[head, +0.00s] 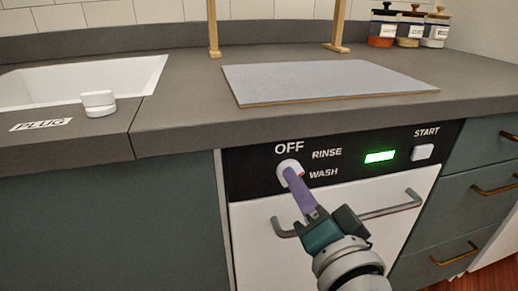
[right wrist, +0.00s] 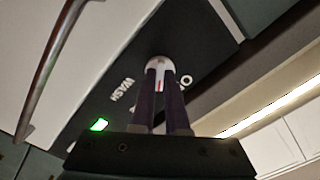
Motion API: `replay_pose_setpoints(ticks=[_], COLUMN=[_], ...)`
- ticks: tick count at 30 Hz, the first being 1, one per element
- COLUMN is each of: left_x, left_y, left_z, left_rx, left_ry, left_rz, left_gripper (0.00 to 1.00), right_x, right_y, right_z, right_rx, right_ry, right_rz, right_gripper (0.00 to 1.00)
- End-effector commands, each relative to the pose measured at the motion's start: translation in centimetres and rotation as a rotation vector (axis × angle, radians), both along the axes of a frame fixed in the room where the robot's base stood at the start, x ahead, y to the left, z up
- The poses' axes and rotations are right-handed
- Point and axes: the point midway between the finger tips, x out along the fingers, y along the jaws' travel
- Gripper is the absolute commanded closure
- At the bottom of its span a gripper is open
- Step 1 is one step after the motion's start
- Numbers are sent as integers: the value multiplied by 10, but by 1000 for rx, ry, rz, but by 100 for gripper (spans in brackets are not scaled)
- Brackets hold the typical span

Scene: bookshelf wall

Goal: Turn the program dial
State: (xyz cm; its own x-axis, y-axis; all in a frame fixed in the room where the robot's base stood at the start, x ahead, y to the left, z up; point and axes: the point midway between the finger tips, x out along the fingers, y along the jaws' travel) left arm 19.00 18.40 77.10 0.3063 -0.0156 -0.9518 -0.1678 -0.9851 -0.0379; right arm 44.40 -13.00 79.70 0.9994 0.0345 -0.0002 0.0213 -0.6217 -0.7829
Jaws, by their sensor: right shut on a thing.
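The program dial (head: 287,165) is a round white knob on the black panel of the dishwasher (head: 252,228), below OFF and left of RINSE and WASH. My right gripper (head: 292,175) reaches up to it, with its purple fingers shut on it. In the right wrist view the dial (right wrist: 158,62) shows between and beyond the two fingertips (right wrist: 160,76), with a red mark on its face. The fingers hide part of the dial, so I cannot tell exactly which word the mark points to. My left gripper is not in view.
The dishwasher's metal handle (head: 391,209) runs just below the panel, behind my right gripper. A lit green display (head: 380,157) and START button (head: 423,152) sit right. Above are the counter (head: 190,115), a grey board (head: 325,78), several jars and a sink (head: 80,80).

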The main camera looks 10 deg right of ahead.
Motion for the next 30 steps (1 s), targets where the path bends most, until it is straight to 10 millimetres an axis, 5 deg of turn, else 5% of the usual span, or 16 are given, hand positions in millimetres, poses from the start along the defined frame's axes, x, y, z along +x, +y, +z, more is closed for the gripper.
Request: replay_pose_setpoints(ticks=[30], left_x=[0], left_y=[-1], left_z=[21], left_rx=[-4], left_ry=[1], left_rz=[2], left_gripper=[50], right_x=[0], right_y=[0], right_z=[1], right_rx=[-835], right_ry=[-29], right_rz=[-1], right_gripper=[100])
